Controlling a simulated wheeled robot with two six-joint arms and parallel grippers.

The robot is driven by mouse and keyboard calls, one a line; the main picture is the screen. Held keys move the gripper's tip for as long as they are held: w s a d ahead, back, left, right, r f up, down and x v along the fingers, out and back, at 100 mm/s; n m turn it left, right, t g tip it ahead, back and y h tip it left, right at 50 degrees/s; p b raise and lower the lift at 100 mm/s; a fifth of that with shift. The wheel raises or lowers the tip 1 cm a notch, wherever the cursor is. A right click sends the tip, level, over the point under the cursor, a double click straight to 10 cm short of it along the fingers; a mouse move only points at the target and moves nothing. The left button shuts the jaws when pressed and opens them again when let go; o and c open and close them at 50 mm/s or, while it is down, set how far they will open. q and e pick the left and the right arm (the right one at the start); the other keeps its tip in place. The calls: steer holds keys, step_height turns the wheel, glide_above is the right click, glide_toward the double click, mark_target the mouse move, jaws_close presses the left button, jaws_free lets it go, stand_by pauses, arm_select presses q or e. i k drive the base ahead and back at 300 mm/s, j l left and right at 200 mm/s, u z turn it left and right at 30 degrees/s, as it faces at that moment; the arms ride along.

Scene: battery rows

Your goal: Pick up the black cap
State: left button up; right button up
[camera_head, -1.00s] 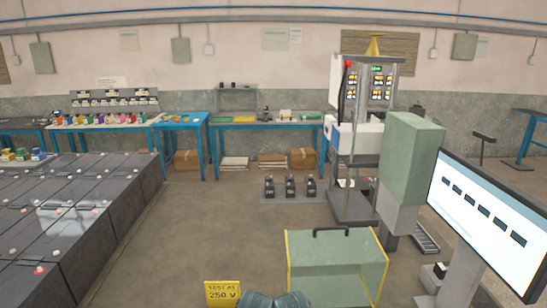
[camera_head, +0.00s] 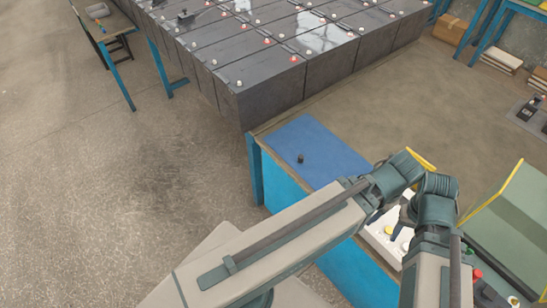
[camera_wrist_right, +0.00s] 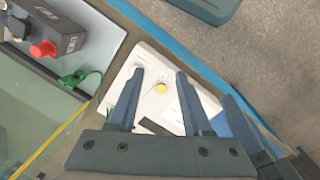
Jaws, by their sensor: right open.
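The black cap (camera_head: 300,158) is a small dark upright piece on a blue mat (camera_head: 322,140) at the near table's far left part in the head view. It stands clear, with nothing touching it. My right gripper (camera_wrist_right: 160,72) is open and empty over a white tray (camera_wrist_right: 205,97) with a yellow round piece (camera_wrist_right: 161,87) below, between its fingers. In the head view it is to the right of the black cap and apart from it, partly covered by my arm links. The black cap does not show in the right wrist view. I cannot make out my left gripper.
A big block of dark batteries (camera_head: 290,40) stands behind the table. A green box with a yellow edge (camera_head: 510,215) is on the right. In the wrist view a black device with a red knob (camera_wrist_right: 43,48) and a green clip (camera_wrist_right: 75,80) lie at left. The mat around the cap is clear.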

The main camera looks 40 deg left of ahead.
mark_target(300, 159)
steer(key=u, duration=1.1)
